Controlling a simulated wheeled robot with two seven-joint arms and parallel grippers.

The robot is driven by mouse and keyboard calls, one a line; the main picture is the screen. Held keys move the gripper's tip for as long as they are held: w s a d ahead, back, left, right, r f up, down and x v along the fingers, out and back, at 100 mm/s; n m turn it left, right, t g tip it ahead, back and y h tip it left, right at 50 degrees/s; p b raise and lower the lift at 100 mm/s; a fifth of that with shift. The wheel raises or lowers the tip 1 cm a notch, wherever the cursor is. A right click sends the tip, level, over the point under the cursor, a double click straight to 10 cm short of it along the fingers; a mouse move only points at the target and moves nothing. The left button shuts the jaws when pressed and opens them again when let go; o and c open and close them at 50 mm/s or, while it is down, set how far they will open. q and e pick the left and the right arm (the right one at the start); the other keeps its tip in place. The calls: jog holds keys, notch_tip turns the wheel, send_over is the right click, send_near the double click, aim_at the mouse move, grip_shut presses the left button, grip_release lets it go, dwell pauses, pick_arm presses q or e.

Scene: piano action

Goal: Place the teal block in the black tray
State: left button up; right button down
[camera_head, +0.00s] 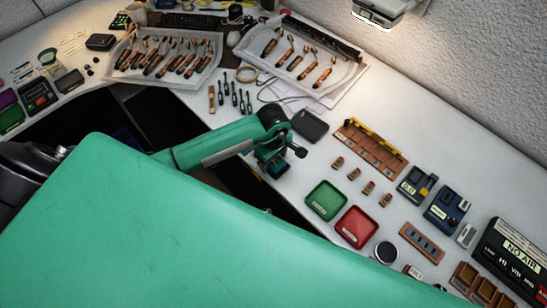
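My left gripper (274,166) hangs at the end of my green arm, near the front edge of the white table and just left of the black tray. A small dark teal patch, perhaps the teal block (278,171), shows at its fingertips. The fingers are small and dark, so I cannot tell whether they are closed on it. The black tray (310,126) lies flat on the table, just beyond the gripper, and looks empty. My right gripper does not show.
A green tray (326,201) and a red tray (356,227) lie to the right. Several small parts and a wooden rack (370,148) stand behind them. White trays of piano hammers (168,54) are at the back. A large green part of my body hides the foreground.

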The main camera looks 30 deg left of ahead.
aim_at(273, 161)
pick_arm(q)
jog(key=shift+r, duration=0.15)
notch_tip(273, 161, up, 12)
jog(key=b, duration=0.2)
dwell(0.4)
dwell(0.3)
